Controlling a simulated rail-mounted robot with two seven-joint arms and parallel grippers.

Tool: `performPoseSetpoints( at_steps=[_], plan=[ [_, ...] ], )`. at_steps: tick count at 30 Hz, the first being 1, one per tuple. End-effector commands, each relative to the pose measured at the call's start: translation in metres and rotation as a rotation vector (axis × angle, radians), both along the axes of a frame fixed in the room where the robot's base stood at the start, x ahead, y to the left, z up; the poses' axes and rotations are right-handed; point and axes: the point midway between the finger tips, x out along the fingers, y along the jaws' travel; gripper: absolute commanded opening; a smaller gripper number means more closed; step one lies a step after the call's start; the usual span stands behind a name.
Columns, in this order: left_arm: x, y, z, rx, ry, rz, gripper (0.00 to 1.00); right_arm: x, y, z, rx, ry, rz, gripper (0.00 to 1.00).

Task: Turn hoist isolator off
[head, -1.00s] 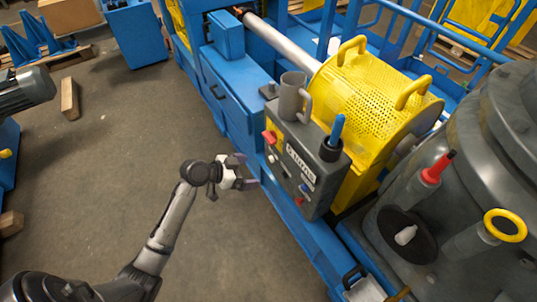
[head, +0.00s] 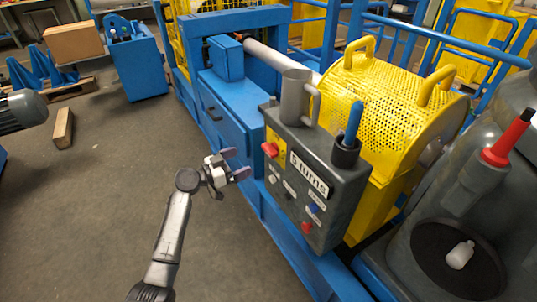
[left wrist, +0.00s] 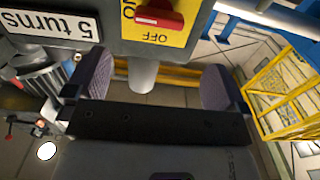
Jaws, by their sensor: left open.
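The isolator is a red knob (head: 269,149) on a yellow plate at the upper left of a dark grey control box (head: 335,185). In the left wrist view the red knob (left wrist: 160,15) is at the top edge, partly cut off, with OFF printed on its yellow plate (left wrist: 150,38). My left gripper (head: 235,163) is open and empty, left of the knob and apart from it in the head view. Its two purple-grey fingers (left wrist: 158,80) stand wide apart in the left wrist view. I cannot tell the knob's setting. My right gripper is out of view.
The box also has a "5 turns" label (head: 309,174), a grey cup (head: 294,97) and a blue-handled holder (head: 350,135). A yellow perforated guard (head: 385,105) stands behind it. A blue frame (head: 232,118) runs alongside. Floor at left (head: 100,190) is open.

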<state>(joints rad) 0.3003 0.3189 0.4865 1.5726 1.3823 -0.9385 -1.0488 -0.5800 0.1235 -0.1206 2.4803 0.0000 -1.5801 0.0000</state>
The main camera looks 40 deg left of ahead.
Motion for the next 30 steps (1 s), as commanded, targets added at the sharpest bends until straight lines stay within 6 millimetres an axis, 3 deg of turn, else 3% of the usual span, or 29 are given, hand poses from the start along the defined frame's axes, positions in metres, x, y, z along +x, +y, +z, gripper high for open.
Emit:
performPoseSetpoints(
  at_steps=[6,15,21,30],
  plan=[
    [0.040,-0.016,-0.002,-0.003,-0.002,-0.001,1.00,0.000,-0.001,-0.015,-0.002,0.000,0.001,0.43],
    [0.085,-0.033,-0.002,-0.003,0.001,-0.002,1.00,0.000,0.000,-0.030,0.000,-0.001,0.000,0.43],
    [0.101,-0.039,-0.001,-0.002,0.001,-0.001,1.00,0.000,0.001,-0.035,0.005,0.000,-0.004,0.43],
    [0.107,-0.042,0.000,0.000,0.001,-0.001,1.00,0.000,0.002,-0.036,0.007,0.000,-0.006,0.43]
  ],
)
